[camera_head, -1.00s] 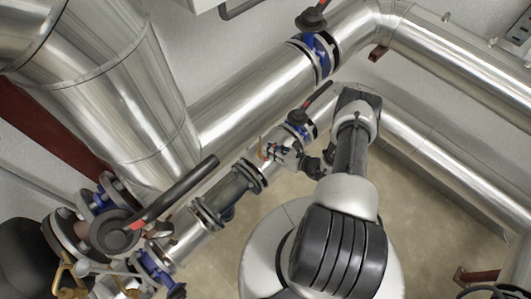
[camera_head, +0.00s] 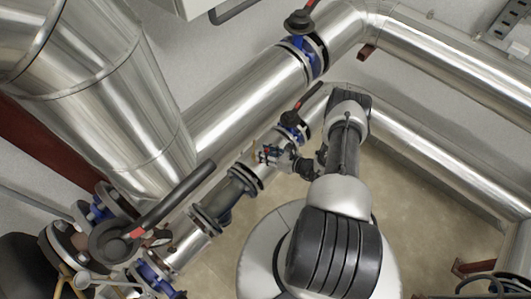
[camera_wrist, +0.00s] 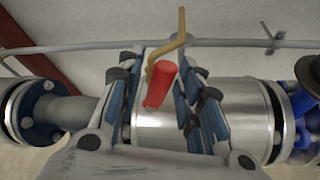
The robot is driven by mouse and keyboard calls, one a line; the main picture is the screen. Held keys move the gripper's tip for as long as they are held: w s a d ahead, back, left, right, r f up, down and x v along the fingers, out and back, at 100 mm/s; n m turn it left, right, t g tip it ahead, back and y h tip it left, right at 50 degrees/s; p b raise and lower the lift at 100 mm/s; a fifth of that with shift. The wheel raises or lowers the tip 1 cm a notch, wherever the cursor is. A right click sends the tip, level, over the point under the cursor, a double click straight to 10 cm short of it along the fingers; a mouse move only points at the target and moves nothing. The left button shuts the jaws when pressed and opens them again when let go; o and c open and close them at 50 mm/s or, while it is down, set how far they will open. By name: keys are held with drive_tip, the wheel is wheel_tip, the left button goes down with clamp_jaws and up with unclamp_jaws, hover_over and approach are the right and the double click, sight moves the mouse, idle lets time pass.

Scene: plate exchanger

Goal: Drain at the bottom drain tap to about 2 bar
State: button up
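A red tapered grip (camera_wrist: 160,86) on a bent yellow rod (camera_wrist: 182,30) shows in the wrist view, in front of the silver pipe. It looks like the drain tap's handle, but the tap body is hidden. My gripper (camera_wrist: 162,100) has its two blue-padded fingers apart, one on each side of the red grip, with gaps visible. In the head view my gripper (camera_head: 276,155) is beside the lower pipe, with a tiny spot of red at its tips. No readable pressure gauge shows.
A flanged silver pipe (camera_wrist: 240,110) runs behind the fingers, with a thin grey pipe (camera_wrist: 230,43) beyond. In the head view, a large black lever (camera_head: 175,198), a blue valve (camera_head: 292,120) and another blue valve (camera_head: 308,45) stand along the pipes. Floor shows to the right.

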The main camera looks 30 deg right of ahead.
drive_tip(key=shift+o, duration=0.2)
drive_tip(key=v, duration=1.2)
drive_tip(key=shift+r, duration=0.1)
